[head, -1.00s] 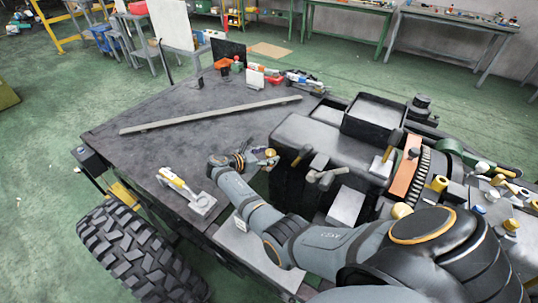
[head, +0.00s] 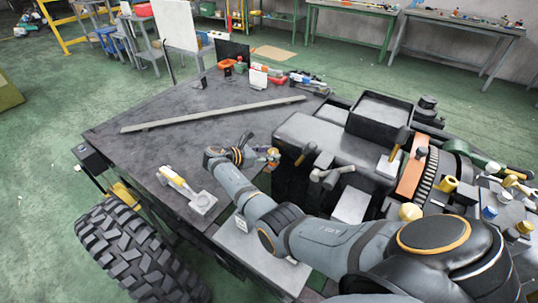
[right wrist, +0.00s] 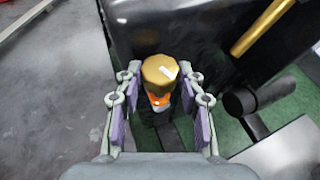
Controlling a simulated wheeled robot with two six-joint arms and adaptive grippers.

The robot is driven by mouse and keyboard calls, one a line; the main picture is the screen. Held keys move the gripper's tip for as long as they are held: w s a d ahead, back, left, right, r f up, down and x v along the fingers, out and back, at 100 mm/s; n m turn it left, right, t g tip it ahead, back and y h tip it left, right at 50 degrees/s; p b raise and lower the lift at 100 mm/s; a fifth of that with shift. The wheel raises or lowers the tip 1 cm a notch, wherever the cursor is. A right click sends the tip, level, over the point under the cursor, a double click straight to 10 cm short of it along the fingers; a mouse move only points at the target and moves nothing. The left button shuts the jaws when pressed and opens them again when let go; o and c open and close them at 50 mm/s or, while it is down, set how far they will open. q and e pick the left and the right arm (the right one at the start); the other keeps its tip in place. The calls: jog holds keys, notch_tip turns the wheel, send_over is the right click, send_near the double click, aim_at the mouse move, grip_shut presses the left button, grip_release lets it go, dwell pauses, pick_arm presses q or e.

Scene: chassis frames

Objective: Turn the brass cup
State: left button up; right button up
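The brass cup (right wrist: 159,69) is a small gold, faceted cap on an orange and white stem in the right wrist view. It also shows as a small yellow spot in the head view (head: 273,152), beside the dark chassis block. My right gripper (right wrist: 160,80) has one finger on each side of the cup. Narrow gaps seem to show between fingertips and cup, so the fingers look open around it. In the head view the right gripper (head: 262,156) is small and partly hidden by its own wrist. My left gripper is not in view.
The grey bench top (head: 150,150) bears a long flat bar (head: 215,114) and a white and yellow tool (head: 187,190). A dark chassis block (head: 312,135) with levers stands close on the right of the gripper. A large tyre (head: 135,252) is at lower left.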

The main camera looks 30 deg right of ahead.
jog(key=o, duration=0.4)
jog(key=shift+d, duration=0.1)
jog(key=v, duration=1.2)
jog(key=shift+f, duration=0.1)
